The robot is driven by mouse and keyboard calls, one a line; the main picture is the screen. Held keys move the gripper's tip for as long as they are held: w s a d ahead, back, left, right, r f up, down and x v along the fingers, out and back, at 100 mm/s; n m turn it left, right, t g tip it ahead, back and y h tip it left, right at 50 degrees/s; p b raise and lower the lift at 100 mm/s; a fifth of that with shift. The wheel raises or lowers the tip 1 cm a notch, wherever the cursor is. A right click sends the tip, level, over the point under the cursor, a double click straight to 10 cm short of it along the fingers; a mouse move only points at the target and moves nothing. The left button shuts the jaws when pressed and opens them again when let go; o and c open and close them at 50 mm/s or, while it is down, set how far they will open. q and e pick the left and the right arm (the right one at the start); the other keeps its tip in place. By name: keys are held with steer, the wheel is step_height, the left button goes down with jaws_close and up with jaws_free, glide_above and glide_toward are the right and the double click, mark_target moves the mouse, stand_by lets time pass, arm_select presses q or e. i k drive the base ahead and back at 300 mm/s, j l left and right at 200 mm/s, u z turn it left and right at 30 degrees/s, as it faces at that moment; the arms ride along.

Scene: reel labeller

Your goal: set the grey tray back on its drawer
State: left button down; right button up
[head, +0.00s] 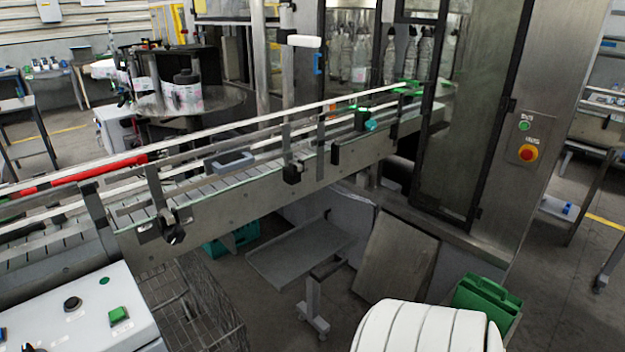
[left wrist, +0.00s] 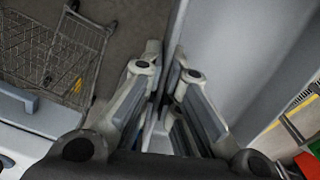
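A flat grey tray-like plate (head: 300,250) sits low on a wheeled stand below the conveyor in the head view. A small grey-blue tray (head: 230,161) lies on the conveyor; I cannot tell which is the task's tray. No drawer can be made out with certainty. In the left wrist view, my left gripper (left wrist: 168,68) has its fingertips close together beside a large light-grey panel (left wrist: 250,55). I cannot tell whether they hold its edge. Neither gripper shows in the head view.
The conveyor (head: 215,205) crosses the head view. A control box (head: 80,315) stands front left, beside a wire basket cart (head: 205,305), also in the left wrist view (left wrist: 60,50). A metal plate (head: 395,258) leans near a green crate (head: 487,298). A machine cabinet (head: 530,120) stands right.

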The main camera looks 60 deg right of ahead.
mark_target(303, 249)
steer(key=k+z, duration=0.3)
steer(key=k+l+z, duration=0.1)
steer(key=z, duration=0.15)
steer(key=k+z, duration=0.1)
steer(key=z, duration=1.5)
steer(key=i+j+z, duration=0.75)
steer(key=j, duration=0.3)
steer(key=i, duration=0.05)
